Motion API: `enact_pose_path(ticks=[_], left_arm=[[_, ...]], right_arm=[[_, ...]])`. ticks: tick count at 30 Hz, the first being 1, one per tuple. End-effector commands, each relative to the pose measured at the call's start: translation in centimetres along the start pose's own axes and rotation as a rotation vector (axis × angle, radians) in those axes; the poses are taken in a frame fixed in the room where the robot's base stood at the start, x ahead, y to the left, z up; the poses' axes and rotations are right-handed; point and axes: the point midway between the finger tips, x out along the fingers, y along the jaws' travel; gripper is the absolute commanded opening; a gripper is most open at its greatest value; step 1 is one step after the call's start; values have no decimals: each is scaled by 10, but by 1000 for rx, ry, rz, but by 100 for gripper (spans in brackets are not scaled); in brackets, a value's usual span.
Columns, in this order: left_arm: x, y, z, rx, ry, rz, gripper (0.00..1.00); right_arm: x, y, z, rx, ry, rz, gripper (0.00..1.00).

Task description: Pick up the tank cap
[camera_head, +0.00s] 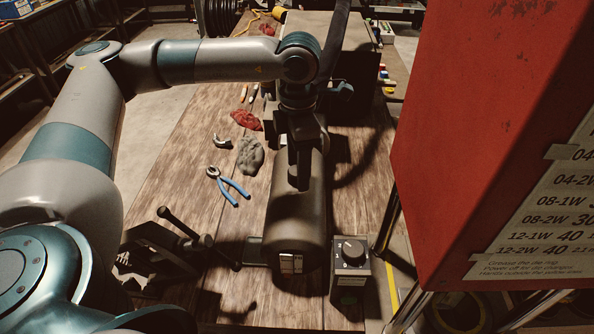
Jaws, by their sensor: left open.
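My left arm comes in from the left, and my left gripper (300,178) points down over the dark cylindrical tank (297,225) on the wooden bench. Its dark fingers are open, seen nearly edge-on, and overlap the far part of the tank's top. I cannot make out the tank cap; the gripper may hide it. I cannot tell whether the fingers touch anything. My right gripper is not in view.
A control box with a black knob (354,252) stands right of the tank. Blue-handled pliers (229,186), a grey rag (250,156) and a red rag (246,120) lie left on the bench (190,160). A large red machine (480,110) blocks the right side.

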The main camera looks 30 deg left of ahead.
Motion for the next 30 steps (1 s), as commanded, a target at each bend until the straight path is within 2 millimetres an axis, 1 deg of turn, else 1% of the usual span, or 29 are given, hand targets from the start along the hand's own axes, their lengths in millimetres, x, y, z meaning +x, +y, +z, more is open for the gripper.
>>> enact_pose_path(ticks=[5,6,8,9,11,23,26,30], left_arm=[[0,0,0,0,0,0,54],[0,0,0,0,0,0,52],[0,0,0,0,0,0,37],[0,0,0,0,0,0,28],[0,0,0,0,0,0,15],[-2,0,0,0,0,0,15],[-7,0,1,0,-1,0,15],[-21,0,1,0,-4,2,15]], right_arm=[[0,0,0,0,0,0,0],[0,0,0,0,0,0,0],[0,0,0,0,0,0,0],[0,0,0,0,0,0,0],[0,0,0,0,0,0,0],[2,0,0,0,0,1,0],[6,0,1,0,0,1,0],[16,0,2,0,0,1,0]])
